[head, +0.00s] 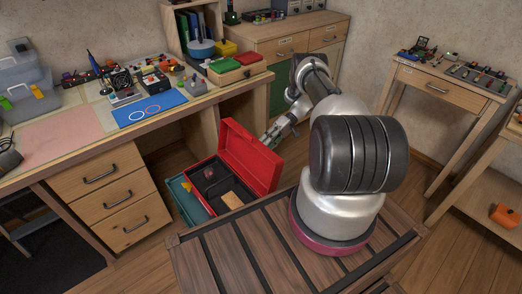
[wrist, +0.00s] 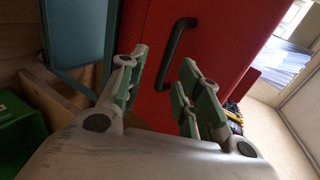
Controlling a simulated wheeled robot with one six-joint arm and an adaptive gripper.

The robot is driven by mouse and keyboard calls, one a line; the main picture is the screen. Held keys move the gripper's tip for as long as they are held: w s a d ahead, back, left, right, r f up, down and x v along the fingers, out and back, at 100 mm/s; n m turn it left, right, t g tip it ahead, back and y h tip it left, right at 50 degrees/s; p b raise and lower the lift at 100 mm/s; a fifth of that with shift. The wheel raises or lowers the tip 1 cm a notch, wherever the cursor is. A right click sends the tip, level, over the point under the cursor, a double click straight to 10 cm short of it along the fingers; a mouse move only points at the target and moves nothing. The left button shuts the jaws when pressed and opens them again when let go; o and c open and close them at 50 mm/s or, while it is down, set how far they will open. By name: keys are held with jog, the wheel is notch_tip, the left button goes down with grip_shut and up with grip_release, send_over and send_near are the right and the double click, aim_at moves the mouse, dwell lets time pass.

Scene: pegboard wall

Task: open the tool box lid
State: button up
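The red tool box (head: 197,167) stands low beside the workbench in the head view. Its lid (head: 252,152) is raised and leans up on the right, so the dark inside shows. A tan block (head: 231,200) and a small red thing (head: 209,174) lie inside. My gripper (head: 270,136) is just behind the lid's upper edge. In the wrist view my gripper (wrist: 163,62) is open and empty, facing the red lid (wrist: 225,45). The lid's black handle (wrist: 171,50) appears between the fingertips. I cannot tell whether either finger touches the lid.
The workbench (head: 60,150) with drawers is on the left, and a green panel (head: 281,94) is behind. A slatted wooden top (head: 240,252) is in front. Open floor lies right (head: 420,240).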

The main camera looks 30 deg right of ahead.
jog(key=v, duration=0.7)
jog(key=shift+s, duration=0.1)
jog(key=shift+s, duration=0.1)
